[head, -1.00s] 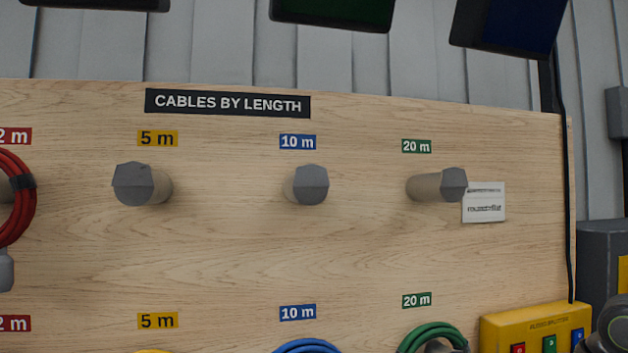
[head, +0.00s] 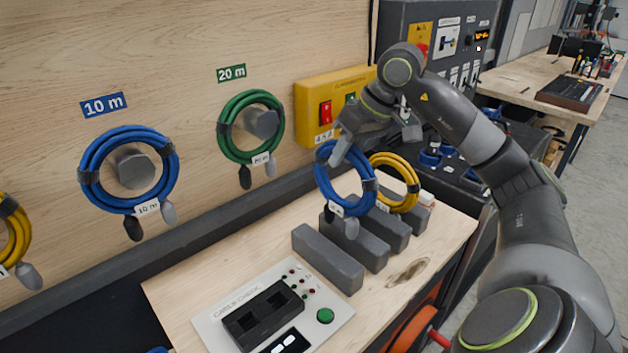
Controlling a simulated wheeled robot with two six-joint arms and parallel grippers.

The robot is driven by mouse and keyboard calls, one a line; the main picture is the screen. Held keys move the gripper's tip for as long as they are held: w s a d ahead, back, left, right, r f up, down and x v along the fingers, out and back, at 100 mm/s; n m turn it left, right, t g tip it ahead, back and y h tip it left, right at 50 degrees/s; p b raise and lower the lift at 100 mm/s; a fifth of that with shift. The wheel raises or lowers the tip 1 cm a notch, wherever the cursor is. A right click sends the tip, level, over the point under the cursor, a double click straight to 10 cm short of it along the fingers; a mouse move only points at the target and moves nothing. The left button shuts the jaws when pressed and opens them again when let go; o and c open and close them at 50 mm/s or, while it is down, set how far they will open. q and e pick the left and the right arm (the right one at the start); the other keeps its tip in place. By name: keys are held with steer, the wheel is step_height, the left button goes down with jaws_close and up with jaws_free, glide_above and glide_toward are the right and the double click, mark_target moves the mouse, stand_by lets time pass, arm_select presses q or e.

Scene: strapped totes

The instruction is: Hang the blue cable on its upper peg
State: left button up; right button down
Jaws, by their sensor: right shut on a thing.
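A coiled blue cable (head: 322,182) with black ties, a white tag and grey plug ends stands upright over the grey blocks on the bench. My right gripper (head: 341,150) is shut on the top of its coil. I cannot tell whether the coil's bottom still touches the blocks. Another blue cable (head: 87,166) hangs around the lower 10 m peg (head: 136,171), under a blue "10 m" label (head: 104,104). The upper row of pegs is outside this view. My left gripper is not in view.
A green cable (head: 226,130) hangs on the lower 20 m peg, beside a yellow switch box (head: 312,97). A yellow cable (head: 410,174) stands among the grey blocks (head: 327,258), right of the held one. A cable-check panel (head: 222,318) lies at the bench front.

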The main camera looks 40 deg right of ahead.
steer(key=p, duration=0.2)
glide_above(340, 198)
steer(key=shift+s+d+f, duration=0.1)
steer(key=shift+s+f, duration=0.05)
steer(key=shift+f, duration=1.25)
steer(key=shift+s+d+f, duration=0.1)
steer(key=shift+f, duration=1.25)
steer(key=shift+f+b, duration=0.3)
steer(key=shift+f, duration=1.55)
steer(key=shift+f+b, duration=0.15)
steer(key=shift+b, duration=0.2)
steer(key=c, duration=1.4)
jaws_free()
steer(key=o, duration=0.3)
steer(key=shift+s, duration=0.1)
